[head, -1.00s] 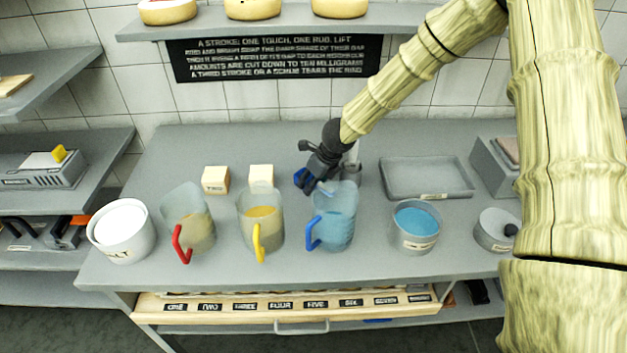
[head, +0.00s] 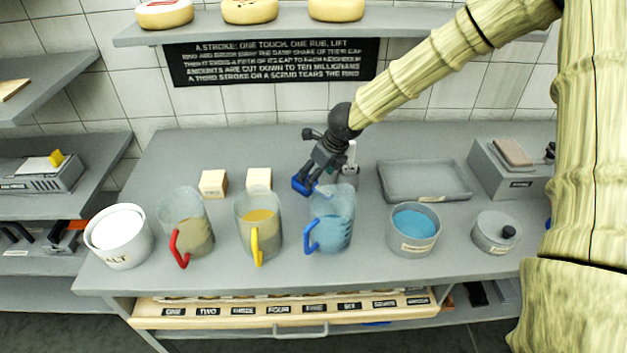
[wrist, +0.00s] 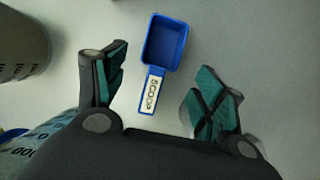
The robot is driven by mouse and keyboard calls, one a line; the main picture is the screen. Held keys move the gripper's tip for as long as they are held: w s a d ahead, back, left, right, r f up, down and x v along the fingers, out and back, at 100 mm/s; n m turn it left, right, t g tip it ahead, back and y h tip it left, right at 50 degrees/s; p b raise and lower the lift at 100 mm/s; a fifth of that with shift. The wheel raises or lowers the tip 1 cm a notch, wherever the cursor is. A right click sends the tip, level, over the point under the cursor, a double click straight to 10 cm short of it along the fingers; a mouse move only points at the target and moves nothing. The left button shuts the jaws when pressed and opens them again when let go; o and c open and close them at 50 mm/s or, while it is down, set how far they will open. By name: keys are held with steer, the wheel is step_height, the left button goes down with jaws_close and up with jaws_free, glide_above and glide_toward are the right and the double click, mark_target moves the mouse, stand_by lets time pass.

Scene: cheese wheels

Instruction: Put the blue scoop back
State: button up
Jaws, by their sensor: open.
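The blue scoop (wrist: 165,42) lies flat on the grey counter in the wrist view, its labelled handle toward my gripper (wrist: 158,75). My gripper is open, its fingers to either side of the handle and apart from it. In the head view the scoop (head: 301,185) shows as a small blue patch at the fingertips of my gripper (head: 316,182), partly hidden by it. The blue-handled jug (head: 332,228) stands just in front of them. A tub of blue contents (head: 415,229) stands to the right.
A red-handled jug (head: 184,222), a yellow-handled jug (head: 258,226) and a salt bowl (head: 118,240) stand to the left. Two pale blocks (head: 213,183) sit behind.

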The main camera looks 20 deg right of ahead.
steer(key=shift+v, duration=2.9)
